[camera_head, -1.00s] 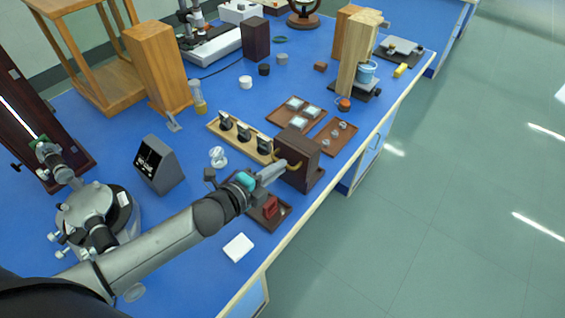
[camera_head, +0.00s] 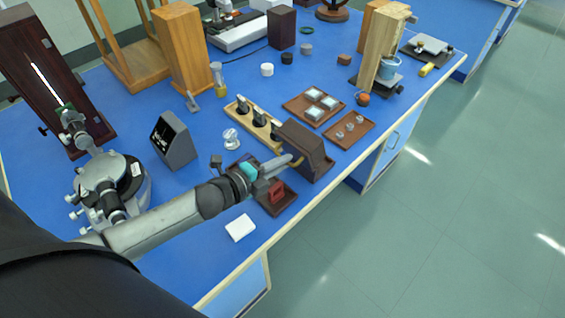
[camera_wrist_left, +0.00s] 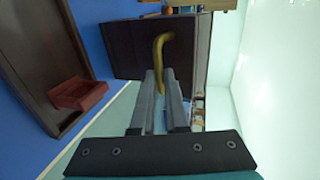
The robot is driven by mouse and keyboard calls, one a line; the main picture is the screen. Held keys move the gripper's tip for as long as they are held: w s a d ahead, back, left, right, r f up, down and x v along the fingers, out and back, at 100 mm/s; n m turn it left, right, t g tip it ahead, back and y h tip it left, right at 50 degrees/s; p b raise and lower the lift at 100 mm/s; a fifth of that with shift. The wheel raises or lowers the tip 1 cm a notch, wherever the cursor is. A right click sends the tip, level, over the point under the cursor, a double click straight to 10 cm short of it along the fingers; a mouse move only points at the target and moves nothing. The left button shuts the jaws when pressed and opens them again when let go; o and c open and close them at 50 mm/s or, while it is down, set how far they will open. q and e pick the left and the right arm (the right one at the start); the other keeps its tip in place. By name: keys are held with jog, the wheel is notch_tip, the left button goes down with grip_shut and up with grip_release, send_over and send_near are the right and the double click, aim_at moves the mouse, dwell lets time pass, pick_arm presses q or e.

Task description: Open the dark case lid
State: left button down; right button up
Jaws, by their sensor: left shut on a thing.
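The dark brown case (camera_head: 305,138) stands near the bench's right edge in the head view. Its brass handle (camera_head: 298,161) is on the face towards my arm, and this face looks slanted. My left gripper (camera_head: 289,162) is shut on the handle. In the wrist view the curved brass handle (camera_wrist_left: 158,50) is at the fingertips of my gripper (camera_wrist_left: 162,78), against the dark lid face (camera_wrist_left: 130,48). The inside of the case is hidden. My right gripper is not in view.
A brown tray (camera_head: 286,204) with a red block (camera_head: 277,190) lies just in front of the case. A wooden rack (camera_head: 240,116) stands beside it, and two brown trays of small pieces (camera_head: 349,131) lie behind. A white card (camera_head: 240,228) lies near the front edge.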

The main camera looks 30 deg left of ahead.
pick_arm(q)
jog(key=c, duration=0.9)
grip_release()
jog(key=shift+s+a+f+g, duration=0.1)
jog(key=shift+s+f+g, duration=0.1)
jog(key=shift+f, duration=0.3)
jog(key=shift+s+a+f+g, duration=0.1)
jog(key=shift+s+f, duration=0.1)
jog(key=shift+f, duration=0.3)
jog(key=p+v, duration=0.1)
jog(key=v, duration=1.4)
jog(key=shift+d+r+p, duration=0.15)
jog(key=shift+r+p, duration=0.1)
jog(key=shift+p, duration=0.1)
